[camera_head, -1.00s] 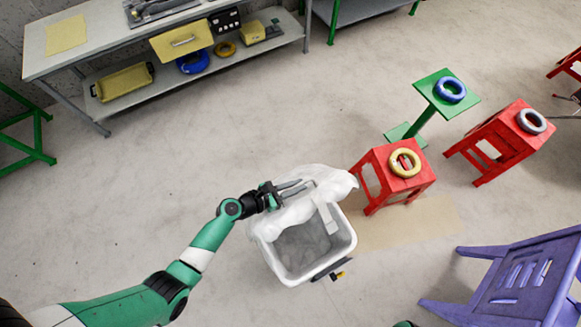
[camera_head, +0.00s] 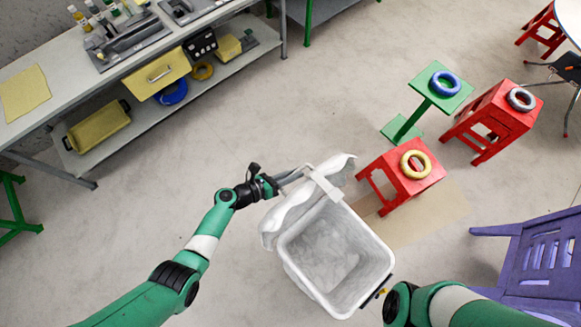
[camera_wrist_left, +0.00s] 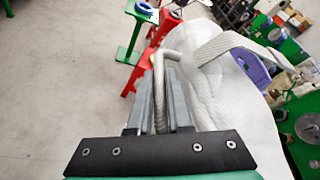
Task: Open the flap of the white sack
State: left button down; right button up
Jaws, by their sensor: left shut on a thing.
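The white sack (camera_head: 335,262) stands upright on the floor in the middle of the head view. Its mouth is wide open and its pale interior shows. Its white flap (camera_head: 284,215) is folded out over the upper left side, with a light strap (camera_head: 325,187) across it.
A red stool (camera_head: 405,180) with a yellow ring (camera_head: 415,165) stands close to the sack's upper right. A green stand (camera_head: 438,88), another red stool (camera_head: 492,122) and a purple chair (camera_head: 535,258) are farther right. A workbench (camera_head: 55,75) is at upper left. The floor between is clear.

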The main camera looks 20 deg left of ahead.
pick_arm(q)
jog(key=shift+a+f, duration=0.15)
jog(key=shift+a, duration=0.1)
pick_arm(e)
jog(key=shift+a, duration=0.25)
pick_arm(q)
jog(key=c, duration=0.8)
grip_release()
jog(key=shift+d, duration=0.1)
jog(key=shift+c, duration=0.2)
